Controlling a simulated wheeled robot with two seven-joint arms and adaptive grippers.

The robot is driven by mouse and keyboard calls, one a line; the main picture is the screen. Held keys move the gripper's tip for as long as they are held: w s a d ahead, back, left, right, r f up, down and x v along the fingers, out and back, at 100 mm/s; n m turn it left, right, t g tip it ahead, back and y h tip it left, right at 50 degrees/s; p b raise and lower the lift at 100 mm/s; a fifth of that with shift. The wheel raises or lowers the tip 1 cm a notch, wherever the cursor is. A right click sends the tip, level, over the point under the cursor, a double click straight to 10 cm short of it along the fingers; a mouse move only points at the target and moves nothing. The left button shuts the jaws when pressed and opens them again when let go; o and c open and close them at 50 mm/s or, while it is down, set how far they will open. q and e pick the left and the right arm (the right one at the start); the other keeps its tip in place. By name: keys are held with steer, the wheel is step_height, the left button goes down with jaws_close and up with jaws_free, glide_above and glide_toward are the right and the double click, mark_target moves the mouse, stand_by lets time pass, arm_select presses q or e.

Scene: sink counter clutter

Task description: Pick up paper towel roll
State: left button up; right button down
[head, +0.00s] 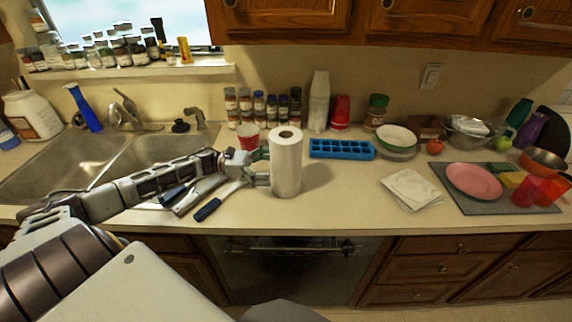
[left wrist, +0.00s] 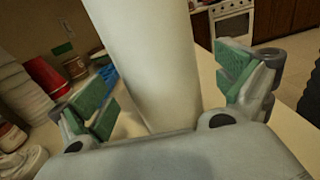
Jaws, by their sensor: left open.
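The white paper towel roll (head: 286,165) stands upright on the counter near its front edge, right of the sink. In the left wrist view the roll (left wrist: 150,60) rises between the two green-padded fingers of my left gripper (left wrist: 165,95). The fingers are spread, with visible gaps on both sides of the roll. The roll's far side is hidden. My right gripper is not in view.
A blue ice tray (head: 341,149) lies right of the roll. Blue-handled utensils (head: 208,208) lie under my left arm. Spice jars (head: 271,108) line the wall. The counter (head: 345,195) right of the roll is clear.

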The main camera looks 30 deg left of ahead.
mark_target(286, 167)
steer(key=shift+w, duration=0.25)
arm_select(q)
steer(key=shift+w+d, duration=0.1)
steer(key=shift+w+d, duration=0.1)
steer(key=shift+d, duration=0.1)
steer(key=p+x, duration=0.1)
steer(key=x, duration=0.3)
steer(key=shift+w+d, duration=0.15)
steer(key=shift+w, duration=0.15)
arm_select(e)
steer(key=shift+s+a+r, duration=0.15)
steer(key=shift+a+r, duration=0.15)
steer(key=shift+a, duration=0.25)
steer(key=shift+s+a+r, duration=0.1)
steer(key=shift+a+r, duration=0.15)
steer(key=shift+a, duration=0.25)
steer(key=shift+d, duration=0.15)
